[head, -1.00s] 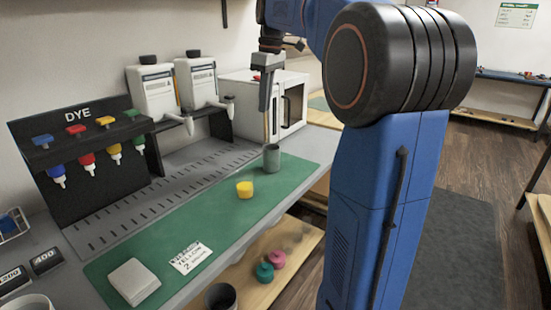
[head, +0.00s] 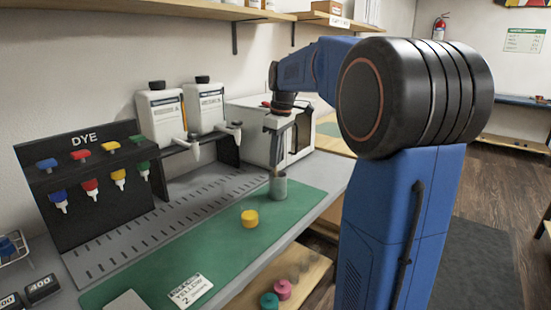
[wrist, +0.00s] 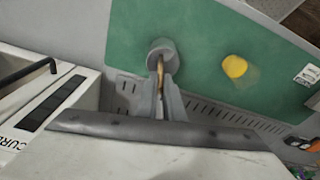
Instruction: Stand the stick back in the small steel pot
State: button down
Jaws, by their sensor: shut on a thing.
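The small steel pot (head: 279,188) stands upright on the green mat, near the mat's far right end. In the wrist view the pot (wrist: 163,46) lies just beyond my fingertips. My gripper (head: 277,165) points down right over the pot's mouth. In the wrist view my gripper (wrist: 163,82) is shut on a thin brown stick (wrist: 160,72). The stick's far end reaches the pot's mouth. How deep it goes in, and whether it touches the pot, I cannot tell.
A yellow cup (head: 250,218) stands on the green mat (head: 215,245) left of the pot. A white box-shaped machine (head: 250,132) stands close behind my gripper. White dispensers (head: 205,106) and a dye rack (head: 85,185) line the wall. A printed card (head: 190,291) lies at the front.

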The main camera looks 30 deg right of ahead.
jog(key=shift+f, duration=0.2)
jog(key=c, duration=1.9)
grip_release()
notch_tip(320, 180, up, 12)
jog(key=s, duration=0.1)
jog(key=shift+s+d, duration=0.15)
jog(key=shift+d, duration=0.25)
jog(key=shift+a, duration=0.1)
jog(key=s+a+f+m+t, duration=0.1)
jog(key=s+a+f+m, duration=0.1)
jog(key=s+a+f, duration=0.3)
jog(key=s+a+f+m+t, duration=0.1)
jog(key=s+a+f, duration=0.5)
jog(key=s+f, duration=0.6)
jog(key=s+a+f+m+t, duration=0.1)
jog(key=s+a+f+m, duration=0.2)
jog(key=s+a+f, duration=0.2)
jog(key=s+f, duration=0.3)
jog(key=s, duration=0.4)
jog(key=shift+a+f+t+h, duration=0.15)
jog(key=shift+a+t+h, duration=0.15)
jog(key=shift+h, duration=0.1)
